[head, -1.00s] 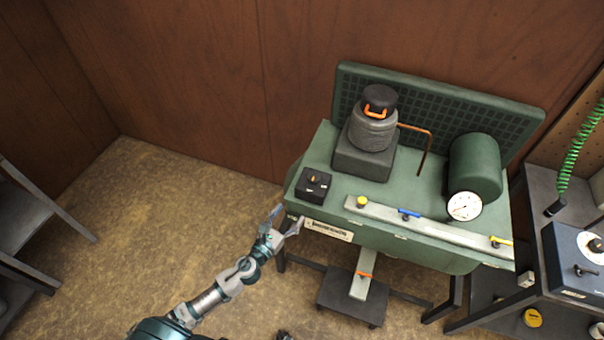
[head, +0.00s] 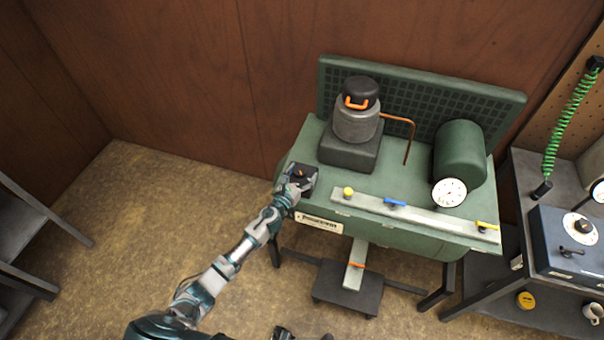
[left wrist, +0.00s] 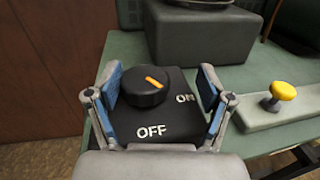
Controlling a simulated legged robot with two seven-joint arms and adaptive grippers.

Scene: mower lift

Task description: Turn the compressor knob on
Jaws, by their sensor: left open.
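The compressor knob (left wrist: 145,87) is a round black dial with an orange mark on a black switch box (left wrist: 170,116). White lettering on the box reads OFF at the front and ON at the right. The orange mark lies slantwise across the knob top and points at neither word exactly. The box also shows in the head view (head: 309,178) at the left end of the green compressor (head: 318,135). My left gripper (left wrist: 160,92) is open, with its blue-padded fingers on either side of the knob, apart from it. In the head view it partly covers the box.
A pale rail (head: 420,216) with yellow and blue valve handles runs along the compressor's front edge. A pressure gauge (head: 449,192) stands near the green tank (head: 460,152). A dark bench (head: 520,170) stands at right. The floor at left is mostly clear.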

